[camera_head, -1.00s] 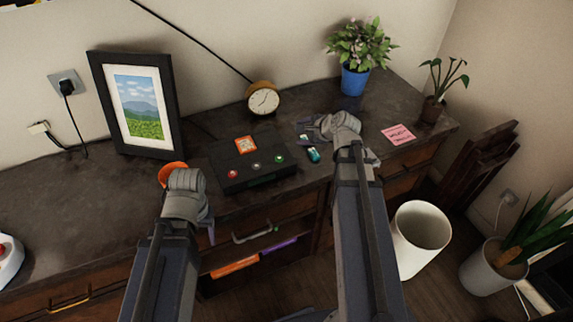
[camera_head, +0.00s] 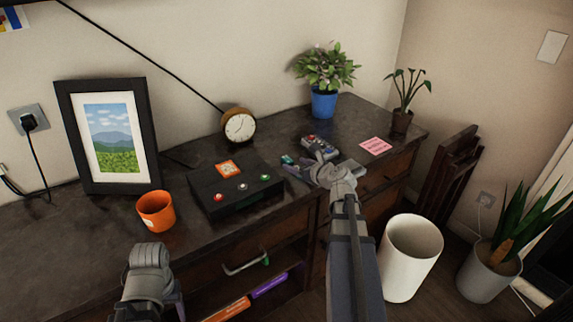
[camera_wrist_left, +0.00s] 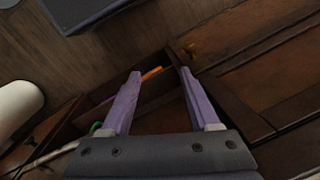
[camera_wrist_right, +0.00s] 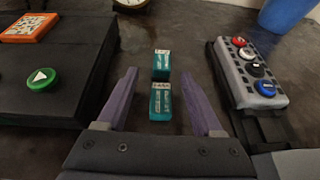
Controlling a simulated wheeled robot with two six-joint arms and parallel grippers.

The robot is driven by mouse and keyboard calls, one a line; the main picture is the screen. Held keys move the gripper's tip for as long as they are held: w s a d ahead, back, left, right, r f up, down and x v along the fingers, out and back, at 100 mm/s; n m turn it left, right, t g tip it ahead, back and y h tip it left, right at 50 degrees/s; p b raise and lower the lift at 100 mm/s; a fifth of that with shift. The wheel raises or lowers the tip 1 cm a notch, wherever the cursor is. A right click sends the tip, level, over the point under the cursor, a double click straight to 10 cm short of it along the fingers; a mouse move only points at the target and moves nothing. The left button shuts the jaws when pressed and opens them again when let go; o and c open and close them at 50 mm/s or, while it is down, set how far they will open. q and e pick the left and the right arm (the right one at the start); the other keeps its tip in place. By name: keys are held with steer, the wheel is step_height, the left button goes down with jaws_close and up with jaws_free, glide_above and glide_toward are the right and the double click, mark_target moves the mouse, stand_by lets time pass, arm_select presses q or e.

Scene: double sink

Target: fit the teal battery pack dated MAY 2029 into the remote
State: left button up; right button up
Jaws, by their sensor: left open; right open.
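Two teal battery packs lie in line in the right wrist view, a nearer one (camera_wrist_right: 161,102) and a farther one (camera_wrist_right: 161,65). Their printed dates are too small to read. My right gripper (camera_wrist_right: 158,72) is open; the nearer pack appears between its purple fingers, touching neither. In the head view teal shows (camera_head: 288,160) at the fingertips of this gripper (camera_head: 296,170). The remote (camera_head: 318,146), grey with coloured buttons, lies just beyond; it also shows in the right wrist view (camera_wrist_right: 252,72), on a black part. My left gripper (camera_wrist_left: 158,75) is open and empty, in front of the drawers.
A black box with buttons (camera_head: 235,187) stands left of the packs. An orange mug (camera_head: 156,211), picture frame (camera_head: 112,135), clock (camera_head: 239,126), blue plant pot (camera_head: 324,103) and pink note (camera_head: 375,146) are on the dresser. A drawer below (camera_head: 245,266) is open.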

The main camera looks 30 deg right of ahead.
mark_target(287, 159)
steer(key=shift+r+b+x, duration=0.15)
steer(key=shift+b+x, duration=0.25)
steer(key=shift+x, duration=0.95)
steer(key=shift+r+b+x, duration=0.1)
steer(key=shift+b+x, duration=0.25)
steer(key=shift+x, duration=1)
steer(key=shift+d, duration=0.1)
jaws_close()
